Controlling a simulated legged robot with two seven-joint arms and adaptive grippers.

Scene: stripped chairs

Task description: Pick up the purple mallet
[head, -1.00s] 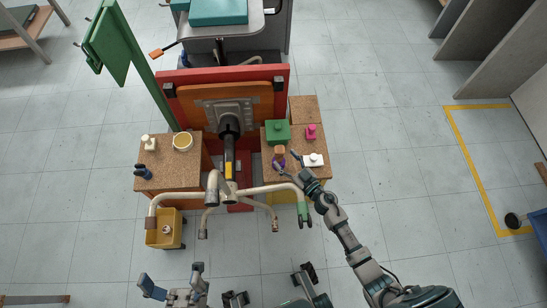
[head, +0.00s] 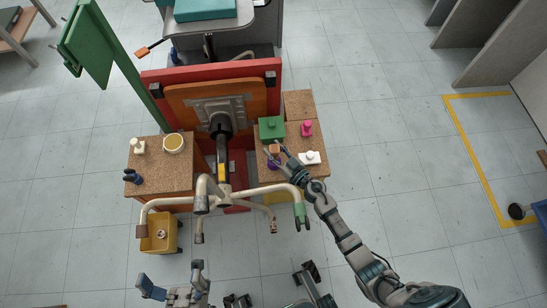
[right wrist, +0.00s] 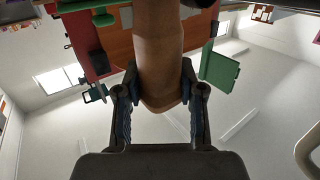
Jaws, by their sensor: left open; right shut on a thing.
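The purple mallet (head: 271,164) is on or just above the right cork-topped cabinet in the head view. Its purple part is low and its brown handle end points up; I cannot tell whether it touches the top. My right gripper (head: 276,150) is shut on the brown handle. The right wrist view shows the brown handle (right wrist: 160,60) between the two fingers (right wrist: 160,107), its rounded end toward the palm; the purple part is out of that view. My left gripper (head: 173,280) is open and empty at the bottom left of the head view, over the floor.
A green box (head: 271,128), a pink object (head: 306,128) and a white bottle-like item (head: 309,157) stand close around the mallet. The upturned chair base (head: 215,195) spreads its legs just left. The left cabinet (head: 160,181) holds other items. Floor to the right is clear.

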